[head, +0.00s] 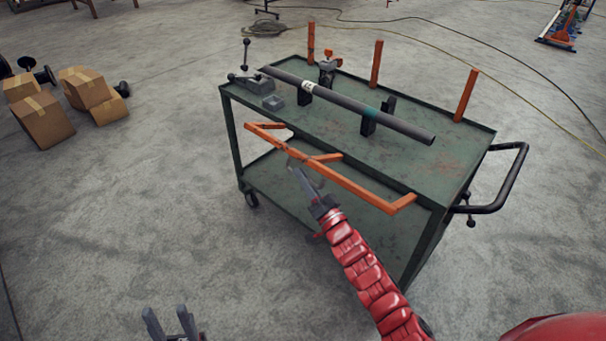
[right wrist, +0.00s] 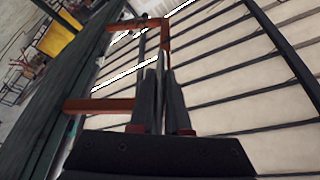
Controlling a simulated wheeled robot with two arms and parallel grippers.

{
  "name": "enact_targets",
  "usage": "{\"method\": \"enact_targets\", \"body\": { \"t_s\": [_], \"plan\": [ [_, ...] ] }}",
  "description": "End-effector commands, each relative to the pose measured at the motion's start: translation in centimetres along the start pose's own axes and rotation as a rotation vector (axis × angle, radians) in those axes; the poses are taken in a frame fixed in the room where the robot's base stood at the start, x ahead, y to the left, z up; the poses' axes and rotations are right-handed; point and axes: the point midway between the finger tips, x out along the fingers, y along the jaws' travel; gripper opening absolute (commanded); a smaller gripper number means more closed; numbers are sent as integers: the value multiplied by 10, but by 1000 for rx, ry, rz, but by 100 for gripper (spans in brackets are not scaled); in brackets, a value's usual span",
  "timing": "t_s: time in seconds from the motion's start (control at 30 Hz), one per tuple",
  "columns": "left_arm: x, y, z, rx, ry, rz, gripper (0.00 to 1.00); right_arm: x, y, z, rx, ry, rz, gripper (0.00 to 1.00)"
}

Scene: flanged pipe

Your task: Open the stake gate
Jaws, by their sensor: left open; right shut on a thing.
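The orange stake gate (head: 355,188) is along the near long edge of the green cart (head: 290,118). Its long rail sits out from the edge, with short bars running back toward the cart, so it leans outward rather than standing upright. My right gripper (head: 293,166) is shut on the gate near the middle of its rail. In the right wrist view the right gripper's fingers (right wrist: 157,100) are close together, with orange gate bars (right wrist: 100,105) beside and beyond them. The exact grip is partly hidden by the fingers. My left gripper (head: 170,325) is open and empty, low over the floor, away from the cart.
A grey pipe (head: 385,118) lies on black supports on the cart top. Three orange posts (head: 376,63) stand along the far edge. A black handle (head: 510,185) sticks out at the cart's right end. Cardboard boxes (head: 43,118) are at left. Floor in front is clear.

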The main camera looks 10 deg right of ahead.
Motion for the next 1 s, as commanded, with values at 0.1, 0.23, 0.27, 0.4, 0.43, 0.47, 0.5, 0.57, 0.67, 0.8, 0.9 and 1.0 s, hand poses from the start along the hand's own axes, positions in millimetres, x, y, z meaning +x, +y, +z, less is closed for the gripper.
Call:
{"method": "enact_targets", "body": {
  "t_s": [0.1,0.23,0.27,0.4,0.43,0.47,0.5,0.57,0.67,0.8,0.9,1.0],
  "plan": [
    [1,0,0,0,0,0,50,1,-1,-1,5,1,0,0],
    [1,0,0,0,0,0,50,0,-1,-1,5,1,-1,0],
    [1,0,0,0,0,0,50,0,-1,-1,5,1,-1,0],
    [1,0,0,0,0,0,50,0,-1,-1,5,1,-1,22],
    [1,0,0,0,0,0,50,0,-1,-1,4,1,-1,27],
    [1,0,0,0,0,0,50,0,-1,-1,4,1,-1,33],
    [1,0,0,0,0,0,50,0,-1,-1,4,1,-1,40],
    [1,0,0,0,0,0,50,0,-1,-1,4,1,-1,45],
    [1,0,0,0,0,0,50,0,-1,-1,4,1,-1,45],
    [1,0,0,0,0,0,50,0,-1,-1,3,1,-1,45],
    [2,0,0,0,0,0,50,-6,0,-1,3,0,1,45],
    [3,0,-1,0,0,0,50,-20,1,-1,3,0,3,45]
  ]
}}
